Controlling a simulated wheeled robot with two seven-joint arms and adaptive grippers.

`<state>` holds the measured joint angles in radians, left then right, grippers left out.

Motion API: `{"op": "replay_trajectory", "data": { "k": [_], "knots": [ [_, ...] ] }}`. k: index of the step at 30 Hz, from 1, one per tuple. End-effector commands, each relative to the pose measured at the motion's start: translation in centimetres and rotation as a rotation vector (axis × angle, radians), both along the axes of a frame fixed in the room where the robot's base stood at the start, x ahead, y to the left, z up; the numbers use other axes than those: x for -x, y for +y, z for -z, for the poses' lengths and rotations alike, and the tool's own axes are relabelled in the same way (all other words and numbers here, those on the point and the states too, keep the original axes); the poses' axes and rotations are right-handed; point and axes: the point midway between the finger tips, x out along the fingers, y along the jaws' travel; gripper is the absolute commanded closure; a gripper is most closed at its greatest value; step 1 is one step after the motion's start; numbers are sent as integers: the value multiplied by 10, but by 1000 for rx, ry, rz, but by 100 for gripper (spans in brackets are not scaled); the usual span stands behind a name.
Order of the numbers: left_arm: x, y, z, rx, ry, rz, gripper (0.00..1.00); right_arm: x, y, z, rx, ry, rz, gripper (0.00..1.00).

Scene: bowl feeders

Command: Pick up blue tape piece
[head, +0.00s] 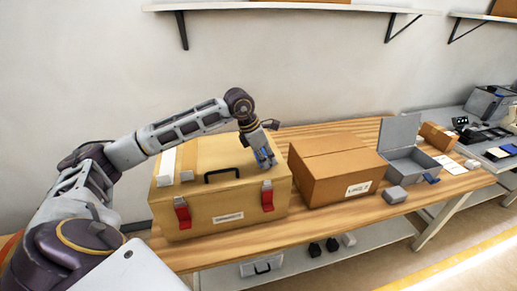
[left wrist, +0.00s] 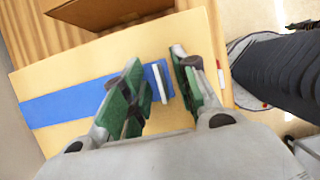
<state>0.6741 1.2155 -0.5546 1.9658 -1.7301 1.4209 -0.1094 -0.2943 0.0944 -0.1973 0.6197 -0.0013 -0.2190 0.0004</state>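A blue tape piece (left wrist: 65,102) lies as a flat strip across the yellow lid of a case in the left wrist view. Its right end lies under and between the fingers of my left gripper (left wrist: 166,82). The fingers are apart, with green sides and thin pale pads. In the head view my left gripper (head: 265,158) points down at the right part of the lid of the yellow case (head: 220,212). Some blue shows at its fingertips there, but I cannot tell tape from finger. Whether the fingers touch the tape is unclear. My right gripper is not in view.
The case has a black handle (head: 222,175) and red latches (head: 267,196). A closed cardboard box (head: 335,170) stands close to its right on the wooden table. Further right are an open grey box (head: 410,161) and a small grey block (head: 394,195).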

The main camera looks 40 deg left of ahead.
Motion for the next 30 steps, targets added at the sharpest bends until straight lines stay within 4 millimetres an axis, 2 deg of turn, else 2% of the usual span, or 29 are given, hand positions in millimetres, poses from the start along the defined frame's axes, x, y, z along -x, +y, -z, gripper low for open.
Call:
{"op": "replay_trajectory", "data": {
  "k": [6, 13, 30],
  "knots": [
    [0, 0, 0, 0, 0, 0, 71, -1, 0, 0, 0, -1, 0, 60],
    [0, 0, 0, 0, 0, 0, 100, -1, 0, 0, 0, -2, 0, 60],
    [0, 0, -5, 0, -1, 0, 100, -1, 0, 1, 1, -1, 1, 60]
  ]
}}
